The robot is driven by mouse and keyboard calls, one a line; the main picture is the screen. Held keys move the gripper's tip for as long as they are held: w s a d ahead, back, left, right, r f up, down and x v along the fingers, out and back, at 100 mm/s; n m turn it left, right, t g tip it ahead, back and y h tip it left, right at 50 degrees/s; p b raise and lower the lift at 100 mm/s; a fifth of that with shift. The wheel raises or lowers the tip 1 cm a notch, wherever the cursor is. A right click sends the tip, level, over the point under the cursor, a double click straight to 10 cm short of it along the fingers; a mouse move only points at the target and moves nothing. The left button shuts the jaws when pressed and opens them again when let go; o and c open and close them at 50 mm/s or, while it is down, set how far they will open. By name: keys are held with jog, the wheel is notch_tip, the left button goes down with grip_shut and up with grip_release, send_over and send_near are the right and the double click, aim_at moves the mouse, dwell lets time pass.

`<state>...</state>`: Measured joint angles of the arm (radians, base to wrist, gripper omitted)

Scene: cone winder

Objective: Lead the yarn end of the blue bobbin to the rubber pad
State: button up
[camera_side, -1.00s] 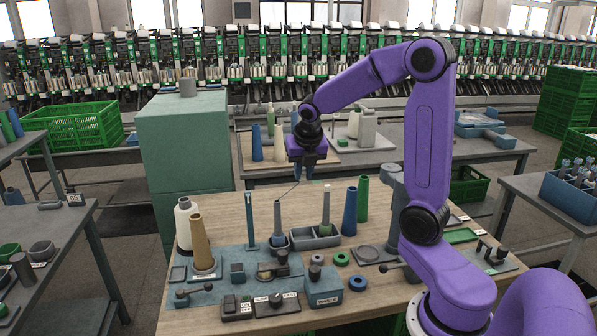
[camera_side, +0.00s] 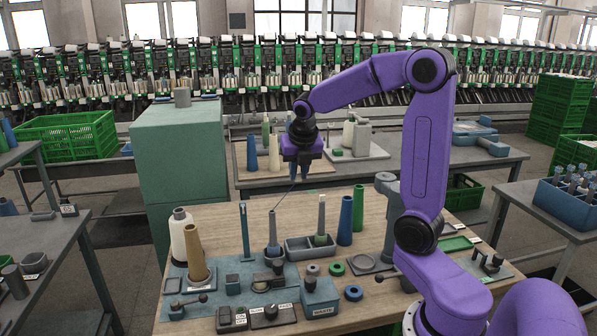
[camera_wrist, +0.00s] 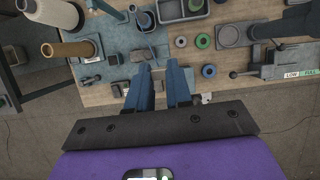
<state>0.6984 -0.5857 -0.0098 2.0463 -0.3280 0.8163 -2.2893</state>
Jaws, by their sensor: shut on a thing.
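The blue bobbin (camera_side: 272,238), a slim grey spindle with blue yarn at its foot, stands upright in a cup left of the grey tray. In the wrist view it shows near the top (camera_wrist: 145,19). My gripper (camera_side: 297,178) is above and slightly right of the bobbin, fingers down, shut on the yarn end. A thin dark yarn (camera_side: 284,197) slants from the fingertips to the bobbin's top. I cannot tell which dark block on the blue-grey plate (camera_side: 226,270) is the rubber pad.
A thin blue post (camera_side: 245,232) stands left of the bobbin. A brown cone (camera_side: 196,252) and a cream cone (camera_side: 180,238) are further left. The tray (camera_side: 298,252) holds another bobbin; tall blue (camera_side: 345,220) and green (camera_side: 358,208) tubes stand right.

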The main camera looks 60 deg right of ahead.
jog(key=shift+w, duration=0.1)
jog(key=w+a+f, duration=0.4)
jog(key=w+f, duration=0.3)
jog(key=w, duration=0.3)
jog(key=w+a+f, duration=0.4)
jog(key=w+f, duration=0.4)
jog(key=w, duration=0.2)
jog(key=shift+w+d+r, duration=0.1)
jog(key=shift+w+d, duration=1.55)
jog(key=shift+w, duration=0.05)
jog(key=s+a+f+m, duration=0.1)
jog(key=s+a+f, duration=0.1)
jog(key=f, duration=0.2)
jog(key=s+a+f+m+g, duration=0.1)
jog(key=s+a+f, duration=0.2)
jog(key=f, duration=0.1)
jog(key=s+a+f+m+h, duration=0.1)
jog(key=s+a+f+m, duration=0.1)
jog(key=s+a+f, duration=0.1)
jog(key=shift+a+f, duration=0.15)
jog(key=shift+f, duration=2.1)
jog(key=shift+f, duration=0.55)
